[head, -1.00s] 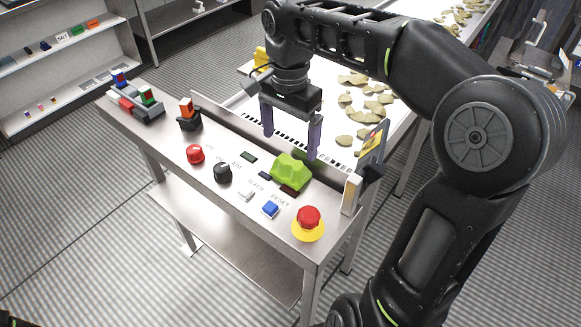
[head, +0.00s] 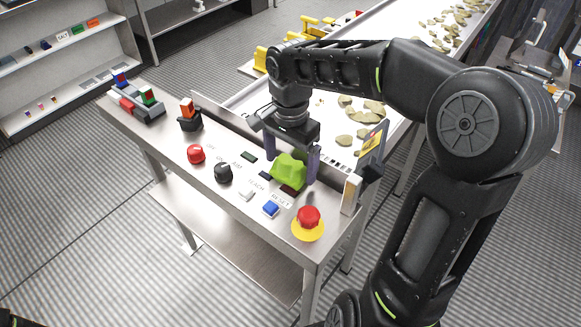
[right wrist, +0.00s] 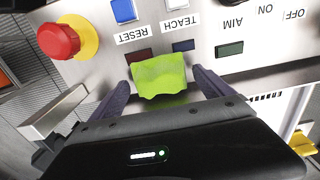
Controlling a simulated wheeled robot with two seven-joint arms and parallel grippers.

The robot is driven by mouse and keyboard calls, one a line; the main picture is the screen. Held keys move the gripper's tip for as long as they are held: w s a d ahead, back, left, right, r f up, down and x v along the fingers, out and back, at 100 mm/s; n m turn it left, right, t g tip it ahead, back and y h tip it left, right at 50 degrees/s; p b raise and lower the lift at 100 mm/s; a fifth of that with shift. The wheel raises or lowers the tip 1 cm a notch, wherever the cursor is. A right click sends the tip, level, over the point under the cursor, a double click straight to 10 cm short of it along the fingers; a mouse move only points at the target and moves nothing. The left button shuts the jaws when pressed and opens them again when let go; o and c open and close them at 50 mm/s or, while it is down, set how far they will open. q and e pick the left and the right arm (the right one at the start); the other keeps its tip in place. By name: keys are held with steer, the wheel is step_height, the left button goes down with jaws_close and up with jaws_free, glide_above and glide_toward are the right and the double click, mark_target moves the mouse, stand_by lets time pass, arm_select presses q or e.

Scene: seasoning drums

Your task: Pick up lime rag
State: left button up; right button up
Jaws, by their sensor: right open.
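The lime rag (head: 288,171) is a crumpled bright green cloth on the steel control panel, near its back edge. In the right wrist view the rag (right wrist: 159,76) lies between the two fingers. My right gripper (head: 291,168) is open, pointing down, with one finger on either side of the rag. The right gripper (right wrist: 158,88) shows a gap between each finger and the cloth. Part of the rag's far side is hidden by the gripper. My left gripper is not in view.
The panel (head: 180,165) carries a red emergency button (head: 308,219), a blue button (head: 270,209), a black knob (head: 223,172) and a red knob (head: 196,154). A card holder (head: 371,150) stands at the right end. A conveyor with chips (head: 345,140) runs behind.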

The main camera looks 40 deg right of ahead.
mark_target(290, 161)
stand_by(0.6)
steer(key=c, duration=1.4)
steer(key=shift+r, duration=0.1)
steer(key=shift+c, duration=0.2)
step_height(290, 161, up, 7)
steer(key=shift+f+b, duration=0.2)
steer(key=shift+b, duration=0.25)
step_height(290, 161, up, 3)
steer(key=p, duration=0.2)
steer(key=shift+r+p, duration=0.2)
steer(key=shift+p, duration=0.15)
steer(key=shift+f, duration=0.1)
